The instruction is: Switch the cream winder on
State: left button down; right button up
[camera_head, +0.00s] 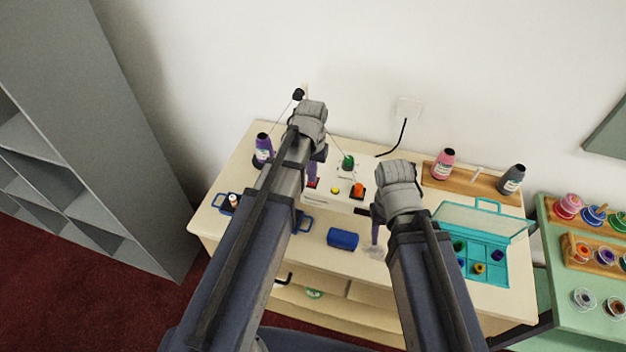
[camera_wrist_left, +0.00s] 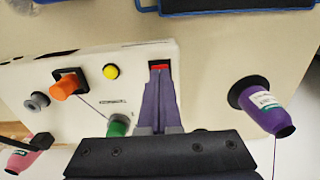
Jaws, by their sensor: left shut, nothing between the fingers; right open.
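The cream winder (camera_head: 340,200) stands on the counter below my two arms, partly hidden by them. In the left wrist view its panel (camera_wrist_left: 110,97) carries a red rocker switch (camera_wrist_left: 160,65), a yellow button (camera_wrist_left: 110,71), an orange spool (camera_wrist_left: 66,86) and a green spool (camera_wrist_left: 119,125). My left gripper (camera_head: 312,178) is shut and empty. In the left wrist view its fingertips (camera_wrist_left: 159,76) are right at the red switch and cover part of it; I cannot tell whether they touch it. My right gripper (camera_head: 376,236) is open, in front of the winder's right end.
A teal organizer box (camera_head: 487,262) and a wooden rack (camera_head: 470,183) with cones are on the right. A blue tray (camera_head: 228,204) is at the left.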

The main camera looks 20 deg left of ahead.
pick_arm(q)
jog(key=shift+f+b, duration=0.3)
jog(key=shift+f, duration=0.05)
jog(key=shift+r, duration=0.1)
notch_tip(320, 180, up, 7)
jog(key=p, duration=0.7)
dwell(0.4)
jog(key=s+d+f+m+b, duration=0.1)
jog(key=s+d, duration=0.2)
jog(key=s, duration=0.1)
jog(key=s+d+f+m+b, duration=0.1)
jog(key=s+d, duration=0.3)
jog(key=s, duration=0.1)
jog(key=s+d+f+m+y+b, duration=0.1)
jog(key=s+d+f+b, duration=0.1)
jog(key=s, duration=0.3)
jog(key=shift+s+d+f, duration=0.1)
jog(key=shift+s+d, duration=0.1)
jog(key=shift+d, duration=0.55)
